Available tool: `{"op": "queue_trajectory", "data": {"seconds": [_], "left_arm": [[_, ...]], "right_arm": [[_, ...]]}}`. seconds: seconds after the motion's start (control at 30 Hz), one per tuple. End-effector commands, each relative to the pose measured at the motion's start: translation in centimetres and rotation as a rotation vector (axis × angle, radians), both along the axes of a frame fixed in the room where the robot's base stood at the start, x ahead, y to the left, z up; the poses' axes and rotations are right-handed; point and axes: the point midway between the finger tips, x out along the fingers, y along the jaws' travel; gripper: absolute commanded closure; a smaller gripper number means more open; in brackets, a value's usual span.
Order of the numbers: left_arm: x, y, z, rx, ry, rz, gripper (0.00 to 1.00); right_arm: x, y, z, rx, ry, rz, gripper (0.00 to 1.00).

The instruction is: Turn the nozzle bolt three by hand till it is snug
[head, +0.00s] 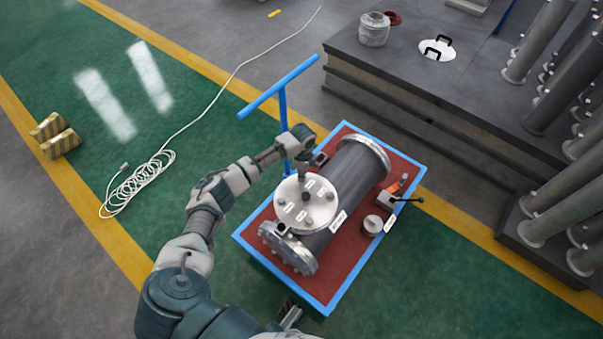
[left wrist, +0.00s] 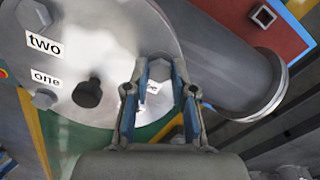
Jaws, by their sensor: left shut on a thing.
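The nozzle cover (head: 293,213) is a round pale metal plate with labelled bolts on top of a grey flanged shell (head: 352,177). In the left wrist view, the cover (left wrist: 110,45) shows labels "two" and "one" beside their hex bolts. A third hex bolt head (left wrist: 159,68), its label mostly hidden, sits between my left fingertips (left wrist: 160,80). I take it as bolt three. In the head view, my left gripper (head: 305,180) points down at the cover's far edge, shut on that bolt. What looks like my right gripper (head: 290,316) shows in part at the bottom edge; its jaws are unclear.
The shell lies on a red-topped cart with a blue rim (head: 335,303) and blue push handle (head: 280,85). A black-handled tool (head: 402,199) and a small metal cylinder (head: 373,224) lie at right. A coiled white cable (head: 135,190) lies on the green floor.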

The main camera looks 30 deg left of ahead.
Motion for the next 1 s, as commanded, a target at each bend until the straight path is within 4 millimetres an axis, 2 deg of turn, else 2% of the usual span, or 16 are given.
{"op": "queue_trajectory", "data": {"seconds": [0.03,0.3,0.6,1.0], "left_arm": [[0.2,0.0,0.5,-0.001,-0.007,-0.033,1.00],[0.2,0.0,0.4,0.000,-0.008,-0.284,1.00],[0.3,0.1,0.4,0.001,-0.009,-0.565,1.00],[0.5,0.1,0.5,0.003,-0.012,-0.863,1.00]], "right_arm": [[-0.8,-0.3,0.2,-0.010,0.037,-0.003,0.60],[-5.4,-1.7,0.1,-0.058,0.257,-0.016,0.60],[-4.6,-1.5,-2.4,-0.057,0.256,-0.015,0.60],[-4.3,-1.5,-3.5,-0.057,0.258,-0.013,0.60]]}}
